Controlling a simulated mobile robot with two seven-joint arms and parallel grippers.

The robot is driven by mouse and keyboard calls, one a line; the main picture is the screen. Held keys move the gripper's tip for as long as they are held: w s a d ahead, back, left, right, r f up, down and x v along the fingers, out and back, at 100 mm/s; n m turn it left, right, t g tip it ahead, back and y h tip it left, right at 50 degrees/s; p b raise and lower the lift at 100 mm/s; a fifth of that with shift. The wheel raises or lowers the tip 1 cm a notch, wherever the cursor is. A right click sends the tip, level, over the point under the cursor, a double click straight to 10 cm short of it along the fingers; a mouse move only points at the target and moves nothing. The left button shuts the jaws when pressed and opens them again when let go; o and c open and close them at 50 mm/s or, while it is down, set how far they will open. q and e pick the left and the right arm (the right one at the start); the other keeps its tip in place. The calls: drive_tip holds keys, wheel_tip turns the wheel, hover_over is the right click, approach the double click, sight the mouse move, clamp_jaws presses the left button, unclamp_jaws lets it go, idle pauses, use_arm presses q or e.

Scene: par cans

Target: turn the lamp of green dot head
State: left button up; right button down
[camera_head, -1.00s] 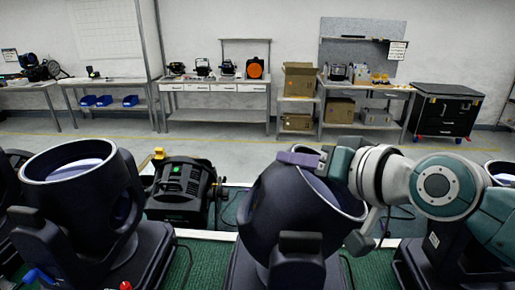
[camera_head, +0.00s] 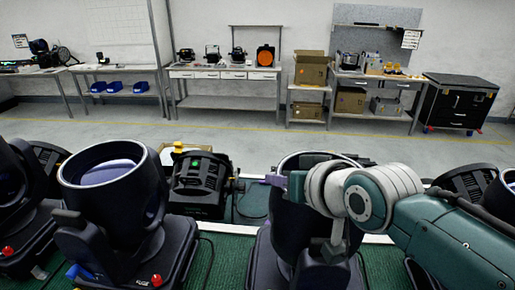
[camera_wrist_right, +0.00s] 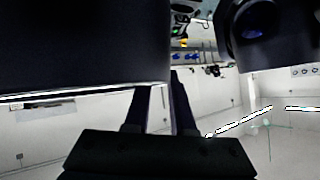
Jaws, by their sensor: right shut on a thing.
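A black moving-head lamp (camera_head: 287,225) stands at the middle front in the head view, its round open barrel nearly upright. My right gripper (camera_head: 282,181) comes in from the right and is shut on this barrel near its rim; my own wrist hides part of it. In the right wrist view, the dark barrel (camera_wrist_right: 80,45) fills the upper left, close to the gripper fingers (camera_wrist_right: 160,100). I see no green dot on the held lamp's visible side. A small green dot shows on a boxy black lamp (camera_head: 200,185) behind it to the left. My left gripper is not in view.
Another moving-head lamp (camera_head: 115,200) stands close at the left, with a further one (camera_head: 12,210) at the edge. More black lamps (camera_head: 470,185) stand at the right. Workbenches (camera_head: 225,75) and a black cart (camera_head: 458,102) line the far wall, with open floor before them.

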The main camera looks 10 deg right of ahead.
drive_tip(key=shift+w+a+r, duration=0.1)
drive_tip(key=shift+w+a, duration=0.15)
idle(0.3)
drive_tip(key=c, duration=0.8)
unclamp_jaws()
drive_tip(key=shift+s, duration=0.15)
drive_tip(key=shift+s+d+r, duration=0.15)
drive_tip(key=shift+s, duration=0.1)
drive_tip(key=v, duration=0.9)
drive_tip(key=shift+r, duration=0.1)
